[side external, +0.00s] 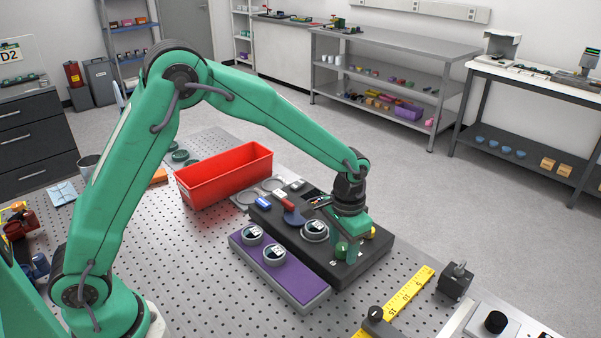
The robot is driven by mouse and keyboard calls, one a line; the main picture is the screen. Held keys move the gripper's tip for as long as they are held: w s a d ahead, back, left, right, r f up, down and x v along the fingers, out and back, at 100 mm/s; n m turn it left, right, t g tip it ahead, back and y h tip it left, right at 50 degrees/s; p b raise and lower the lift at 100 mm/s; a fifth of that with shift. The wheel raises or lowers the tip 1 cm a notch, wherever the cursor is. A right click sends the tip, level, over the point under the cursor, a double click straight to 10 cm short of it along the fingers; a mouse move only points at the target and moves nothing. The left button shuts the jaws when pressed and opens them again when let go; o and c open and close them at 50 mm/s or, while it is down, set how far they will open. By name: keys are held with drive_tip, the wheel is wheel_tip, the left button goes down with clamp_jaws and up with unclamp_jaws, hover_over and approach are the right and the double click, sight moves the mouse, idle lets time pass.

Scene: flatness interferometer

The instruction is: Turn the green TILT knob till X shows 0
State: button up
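My gripper (350,250) points down over the right part of a black block (345,278) on the perforated table. A green round knob (342,248) shows right at the gripper's fingers. I cannot tell whether the fingers are around it or only beside it. The fingers are small and partly merge with the green knob, so their opening is not clear. A yellow knob (371,232) shows just behind and right of the gripper. No X reading is legible in this view.
A purple-topped block (290,285) with round grey-rimmed pieces sits in front of the black block. A red bin (224,178) stands behind to the left. A yellow ruler (402,300) and a dark clamp-like block (455,281) lie to the right. The table's left front is mostly bare.

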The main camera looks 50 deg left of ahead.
sight(342, 246)
drive_tip(key=shift+r, duration=3.95)
drive_tip(key=shift+s+a+r, duration=0.1)
drive_tip(key=shift+a+r, duration=0.05)
drive_tip(key=shift+r, duration=0.05)
drive_tip(key=s+a+r+n+t, duration=0.1)
drive_tip(key=s+a+r+t, duration=0.1)
drive_tip(key=s+a+r, duration=0.6)
drive_tip(key=s+a+r+t, duration=0.1)
drive_tip(key=s+a, duration=0.1)
drive_tip(key=s, duration=0.5)
drive_tip(key=s+a+r+n+t, duration=0.1)
drive_tip(key=s+a+t, duration=0.1)
drive_tip(key=s, duration=0.5)
drive_tip(key=shift+s+a+r+n+t, duration=0.3)
drive_tip(key=shift+s+a+r, duration=0.1)
drive_tip(key=shift+a, duration=0.25)
